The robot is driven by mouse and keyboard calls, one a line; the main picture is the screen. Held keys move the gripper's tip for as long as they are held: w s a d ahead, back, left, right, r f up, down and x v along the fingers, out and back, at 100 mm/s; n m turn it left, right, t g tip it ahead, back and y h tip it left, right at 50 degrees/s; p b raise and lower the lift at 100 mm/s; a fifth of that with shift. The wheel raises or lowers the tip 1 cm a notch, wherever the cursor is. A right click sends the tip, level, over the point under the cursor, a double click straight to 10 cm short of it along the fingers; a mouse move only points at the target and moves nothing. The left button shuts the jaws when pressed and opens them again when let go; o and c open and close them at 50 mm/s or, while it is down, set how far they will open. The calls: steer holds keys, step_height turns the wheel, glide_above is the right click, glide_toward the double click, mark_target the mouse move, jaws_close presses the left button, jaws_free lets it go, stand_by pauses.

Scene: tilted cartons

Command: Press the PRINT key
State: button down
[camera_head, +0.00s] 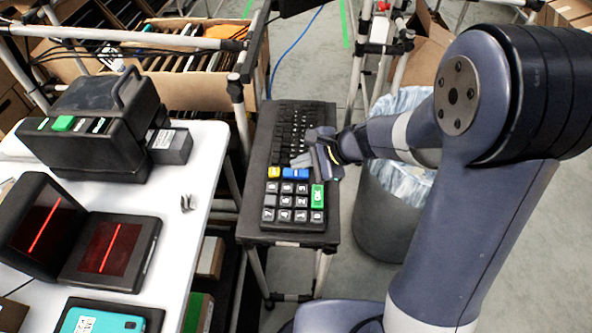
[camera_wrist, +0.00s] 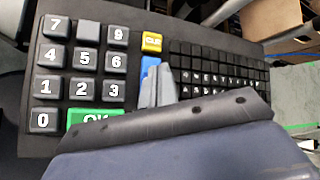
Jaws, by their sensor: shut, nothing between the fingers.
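The keyboard unit (camera_head: 285,220) stands on a small stand, with a number pad and a block of black letter keys. A blue key (camera_head: 295,173) lies between the pad and the letter keys, beside a yellow key (camera_head: 274,172); I cannot read a PRINT label on it. A green OK key (camera_head: 318,196) is at the pad's right. My gripper (camera_head: 312,162) is shut and empty, close over the blue key. In the wrist view, my fingertips (camera_wrist: 157,88) partly cover the blue key (camera_wrist: 150,63), next to the yellow CLR key (camera_wrist: 152,42). I cannot tell whether they touch.
A white table (camera_head: 205,150) on the left holds a black printer-like machine (camera_head: 95,125) with a green button, and an open black device (camera_head: 110,250) with red lines. A grey bin (camera_head: 385,215) stands right of the keyboard. Metal posts and cartons are behind.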

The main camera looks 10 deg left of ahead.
mark_target(301, 174)
steer(key=shift+r+p, duration=2.05)
steer(key=shift+r, duration=0.5)
steer(key=shift+s, duration=0.15)
